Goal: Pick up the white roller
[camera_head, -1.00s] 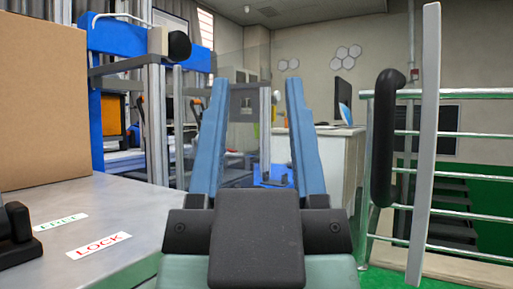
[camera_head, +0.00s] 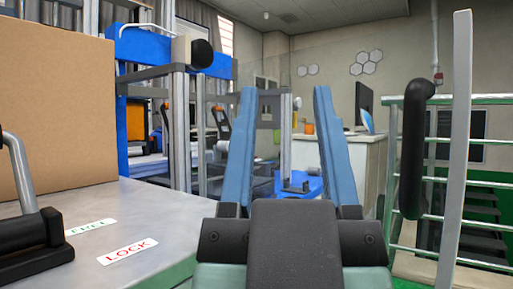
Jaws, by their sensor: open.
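My gripper (camera_head: 284,90) is open and empty, its two blue fingers pointing up and away in the middle of the view. A small whitish rounded thing (camera_head: 221,147) shows further back, just left of my left finger. I cannot tell for certain which of these is the white roller. Neither is between my fingers.
A metal table (camera_head: 170,215) at left carries a cardboard box (camera_head: 55,110), a black-and-grey handle (camera_head: 35,235) and FREE and LOCK labels. A blue and metal frame (camera_head: 135,110) stands behind it. At right are a light upright bar (camera_head: 456,150), a black handle (camera_head: 411,150) and green railings (camera_head: 480,210).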

